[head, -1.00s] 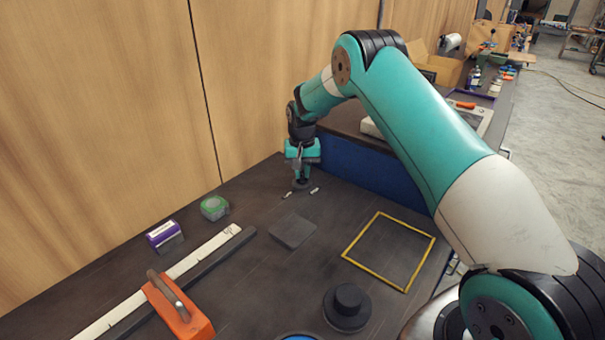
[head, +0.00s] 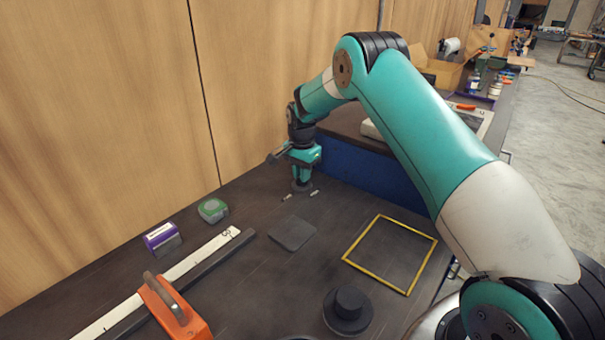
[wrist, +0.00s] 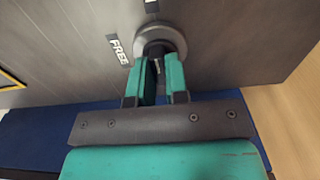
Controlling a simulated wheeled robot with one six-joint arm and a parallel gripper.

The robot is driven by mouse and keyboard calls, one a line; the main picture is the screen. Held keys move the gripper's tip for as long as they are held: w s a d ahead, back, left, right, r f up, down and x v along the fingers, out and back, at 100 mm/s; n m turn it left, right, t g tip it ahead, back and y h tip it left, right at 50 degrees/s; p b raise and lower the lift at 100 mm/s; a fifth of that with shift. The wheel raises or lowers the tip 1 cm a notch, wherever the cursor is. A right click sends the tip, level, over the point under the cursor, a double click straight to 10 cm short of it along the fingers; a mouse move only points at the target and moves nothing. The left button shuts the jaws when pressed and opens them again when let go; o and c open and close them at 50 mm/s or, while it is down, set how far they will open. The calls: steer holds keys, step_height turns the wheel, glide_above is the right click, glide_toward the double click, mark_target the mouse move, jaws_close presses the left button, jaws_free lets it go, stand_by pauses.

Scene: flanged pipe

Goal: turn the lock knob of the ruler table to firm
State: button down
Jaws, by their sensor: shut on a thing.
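The lock knob (head: 301,188) is a dark round piece on the dark table at the back, near the wooden wall. My gripper (head: 302,181) points down over it with its fingers on the knob. In the wrist view the teal fingers of my gripper (wrist: 160,70) are closed around the knob's grip, over its round grey base (wrist: 168,34). A small pale mark shows between the fingers. The FREE label (wrist: 119,50) lies beside the knob. A second pale label (wrist: 151,5) is cut off by the picture edge, so its word is unreadable.
A white ruler (head: 190,262) lies at the left with an orange handled block (head: 190,325) on it. A purple box (head: 160,236), a green tape measure (head: 212,209), a dark square pad (head: 292,232), a yellow frame (head: 360,236) and a black round weight (head: 348,312) lie around.

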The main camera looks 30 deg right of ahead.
steer(key=shift+r, duration=0.1)
stand_by(0.5)
steer(key=c, duration=1.1)
jaws_free()
step_height(320, 180, up, 17)
steer(key=shift+r+b, duration=0.2)
steer(key=shift+b, duration=0.7)
steer(key=shift+a, duration=0.1)
